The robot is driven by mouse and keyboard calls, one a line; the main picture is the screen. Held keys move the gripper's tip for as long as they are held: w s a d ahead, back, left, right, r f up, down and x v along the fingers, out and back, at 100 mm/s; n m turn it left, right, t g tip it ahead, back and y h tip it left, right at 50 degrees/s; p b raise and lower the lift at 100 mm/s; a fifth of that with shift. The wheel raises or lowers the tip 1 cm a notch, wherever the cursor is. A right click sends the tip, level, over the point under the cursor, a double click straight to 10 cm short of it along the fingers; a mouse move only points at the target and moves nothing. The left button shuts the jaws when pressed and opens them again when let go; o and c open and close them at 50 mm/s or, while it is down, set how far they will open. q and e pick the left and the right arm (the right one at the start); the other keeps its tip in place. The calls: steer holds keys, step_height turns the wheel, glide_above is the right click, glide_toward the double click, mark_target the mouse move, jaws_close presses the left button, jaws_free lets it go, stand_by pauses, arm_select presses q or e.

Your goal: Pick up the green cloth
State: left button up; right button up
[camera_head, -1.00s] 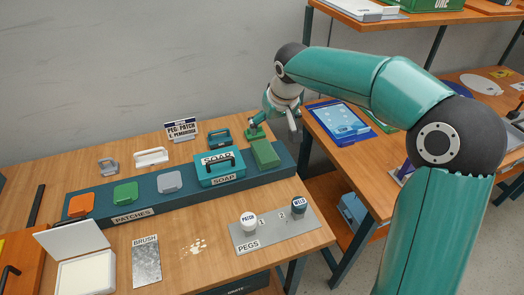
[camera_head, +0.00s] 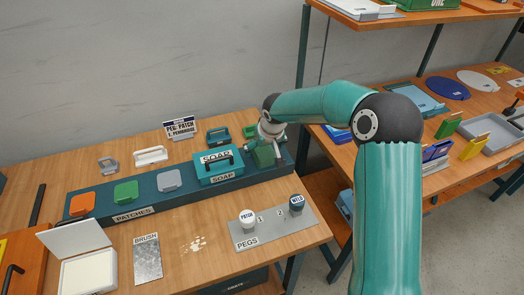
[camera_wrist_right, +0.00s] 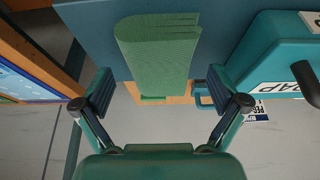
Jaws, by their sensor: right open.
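The green cloth (camera_wrist_right: 158,55) is a folded, layered bundle in the right wrist view, lying on the dark blue tray (camera_wrist_right: 85,35). In the head view it is at the tray's right end, mostly hidden by my right gripper (camera_head: 266,150). In the right wrist view my right gripper (camera_wrist_right: 158,88) is open, one finger on each side of the cloth's near end, with gaps between; nothing is held. I cannot tell how high the fingertips are above it. My left gripper is not in view.
A teal soap box (camera_head: 220,167) stands close left of the cloth. Coloured patches (camera_head: 126,192) lie farther left. A pegs plate (camera_head: 272,232) with two pegs is in front. A label stand (camera_head: 182,129) is behind. A second table (camera_head: 450,180) is at right.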

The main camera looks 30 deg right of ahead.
mark_target(264, 149)
steer(key=shift+w+f, duration=0.15)
steer(key=shift+f, duration=0.15)
steer(key=shift+f+b, duration=0.2)
steer(key=shift+b, duration=0.25)
stand_by(0.4)
steer(key=shift+c, duration=0.3)
steer(key=c, duration=1.2)
steer(key=shift+o, duration=0.2)
steer(key=shift+r+p, duration=0.3)
steer(key=shift+p, duration=0.2)
step_height(264, 149, up, 20)
